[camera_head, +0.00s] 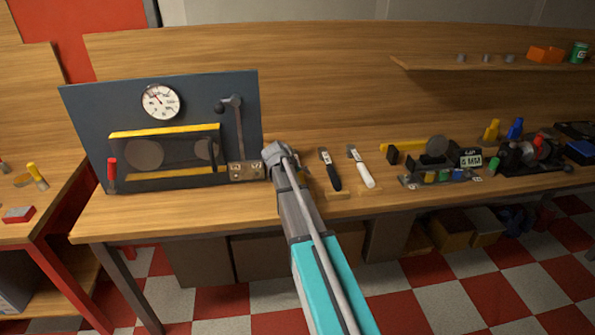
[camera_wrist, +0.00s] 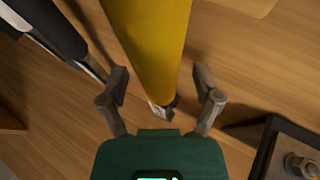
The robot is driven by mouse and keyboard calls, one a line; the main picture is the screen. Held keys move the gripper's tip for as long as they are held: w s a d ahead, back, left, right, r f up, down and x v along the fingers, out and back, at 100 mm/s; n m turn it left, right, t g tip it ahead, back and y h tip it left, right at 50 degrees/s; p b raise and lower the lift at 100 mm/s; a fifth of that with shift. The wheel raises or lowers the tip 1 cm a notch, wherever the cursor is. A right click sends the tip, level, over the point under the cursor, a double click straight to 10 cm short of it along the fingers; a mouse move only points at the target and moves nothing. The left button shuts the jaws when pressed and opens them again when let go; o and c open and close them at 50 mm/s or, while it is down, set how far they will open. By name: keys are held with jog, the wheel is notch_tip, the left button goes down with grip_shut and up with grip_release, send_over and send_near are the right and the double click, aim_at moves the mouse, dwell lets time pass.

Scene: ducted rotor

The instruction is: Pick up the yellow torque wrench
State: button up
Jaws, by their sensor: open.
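A thick yellow handle (camera_wrist: 152,40), which looks like the torque wrench, runs down from the top edge of the wrist view. A small metal end shows at its lower tip. My gripper (camera_wrist: 162,86) is open, with one finger on each side of the lower part of the handle. I cannot tell whether either finger touches it. In the head view, my gripper (camera_head: 277,152) is over the bench beside the dark panel, and my arm hides the wrench there.
A black-handled tool (camera_head: 330,170) and a white-handled tool (camera_head: 361,167) lie to the right on the wooden bench (camera_head: 205,208). The dark panel (camera_head: 85,120) with a gauge stands at left. A bolted block (camera_wrist: 290,155) is close on the right in the wrist view.

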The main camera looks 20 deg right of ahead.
grip_shut()
jog(key=shift+r, duration=0.15)
dwell(0.4)
notch_tip(320, 180, up, 3)
jog(key=p, duration=0.3)
jog(key=s+a+r+p, duration=0.7)
jog(key=s+r+p, duration=0.2)
jog(key=s+p, duration=0.1)
jog(key=shift+s+a+r, duration=0.3)
jog(key=shift+s+r, duration=0.1)
jog(key=shift+s, duration=0.5)
